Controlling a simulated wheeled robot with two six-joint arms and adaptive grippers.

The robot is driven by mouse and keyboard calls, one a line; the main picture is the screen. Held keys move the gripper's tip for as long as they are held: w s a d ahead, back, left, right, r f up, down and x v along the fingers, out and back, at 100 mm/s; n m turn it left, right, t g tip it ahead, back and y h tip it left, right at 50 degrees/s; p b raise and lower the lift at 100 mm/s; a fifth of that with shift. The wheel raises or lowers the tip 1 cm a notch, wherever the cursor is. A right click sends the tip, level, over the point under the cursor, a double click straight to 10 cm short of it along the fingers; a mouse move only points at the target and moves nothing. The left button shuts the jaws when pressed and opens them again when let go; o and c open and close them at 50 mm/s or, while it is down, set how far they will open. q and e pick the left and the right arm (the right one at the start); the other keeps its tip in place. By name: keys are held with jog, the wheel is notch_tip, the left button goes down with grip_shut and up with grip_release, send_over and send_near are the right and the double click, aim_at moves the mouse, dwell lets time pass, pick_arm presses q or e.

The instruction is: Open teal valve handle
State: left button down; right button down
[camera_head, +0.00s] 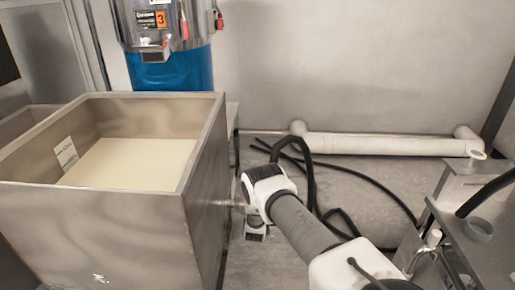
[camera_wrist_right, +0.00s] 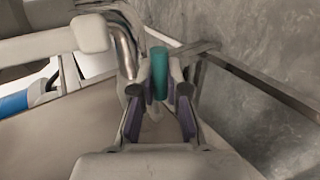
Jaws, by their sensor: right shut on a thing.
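The teal valve handle (camera_wrist_right: 159,70) shows as a short upright teal cylinder in the right wrist view. My right gripper (camera_wrist_right: 158,92) has a finger on each side of the handle and is shut on it. In the head view my right arm reaches in from the lower right, and its wrist is close to the right wall of the steel bin (camera_head: 95,225). The teal handle and the fingertips cannot be made out there. My left gripper is not in view.
The steel bin holds a flat cream-coloured surface. A blue and steel machine (camera_head: 170,60) stands behind it. Black hoses (camera_head: 370,185) lie on the floor beside my arm. A white pipe (camera_head: 390,144) runs along the back wall. Metal equipment (camera_head: 480,245) stands at the right.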

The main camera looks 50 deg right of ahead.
jog(key=c, duration=1.2)
grip_release()
jog(key=shift+o, duration=0.2)
jog(key=shift+r, duration=0.1)
jog(key=v, duration=1.2)
